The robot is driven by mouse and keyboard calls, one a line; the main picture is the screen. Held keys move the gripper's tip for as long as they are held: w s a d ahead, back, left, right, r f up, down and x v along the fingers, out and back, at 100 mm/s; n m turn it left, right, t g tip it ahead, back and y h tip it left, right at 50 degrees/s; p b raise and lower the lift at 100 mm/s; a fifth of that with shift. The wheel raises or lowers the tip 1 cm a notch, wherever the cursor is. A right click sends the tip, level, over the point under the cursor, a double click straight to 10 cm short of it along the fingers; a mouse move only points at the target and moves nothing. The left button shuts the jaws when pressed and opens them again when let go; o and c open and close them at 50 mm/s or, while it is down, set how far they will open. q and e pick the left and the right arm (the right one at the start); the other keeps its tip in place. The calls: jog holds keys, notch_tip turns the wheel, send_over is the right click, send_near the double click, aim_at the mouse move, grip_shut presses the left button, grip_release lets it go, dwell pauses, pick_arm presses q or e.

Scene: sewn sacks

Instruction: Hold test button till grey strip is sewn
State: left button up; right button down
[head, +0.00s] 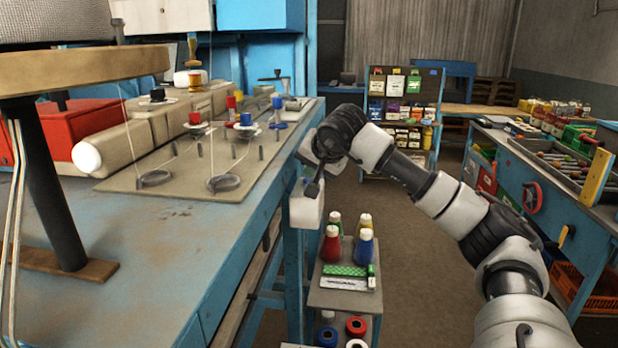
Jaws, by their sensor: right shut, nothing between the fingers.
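My right gripper (313,188) is shut and empty, pointing down. Its fingertips are at a small white box (304,212) on the right edge of the blue table; I cannot tell whether they touch it. A test button is not distinguishable, as the gripper covers part of the box. The beige sewing machine (125,135) lies on the table with a white round knob at its left end. A beige plate (190,182) in front of it carries thread guides and spools. I cannot make out a grey strip. My left gripper is not in view.
The blue table (150,270) fills the left. A small cart (345,300) with bottles and spools stands below my right gripper. A shelf (402,110) stands behind, and a cluttered blue bench (560,190) is at right. The floor between is clear.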

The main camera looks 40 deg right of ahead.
aim_at(312, 179)
dwell(0.9)
jog(key=shift+r+p, duration=0.9)
jog(key=shift+p, duration=0.05)
notch_tip(312, 179, up, 5)
jog(key=p, duration=0.4)
jog(key=shift+r+p, duration=0.1)
jog(key=shift+p, duration=0.3)
jog(key=shift+w, duration=0.1)
jog(key=shift+d, duration=0.1)
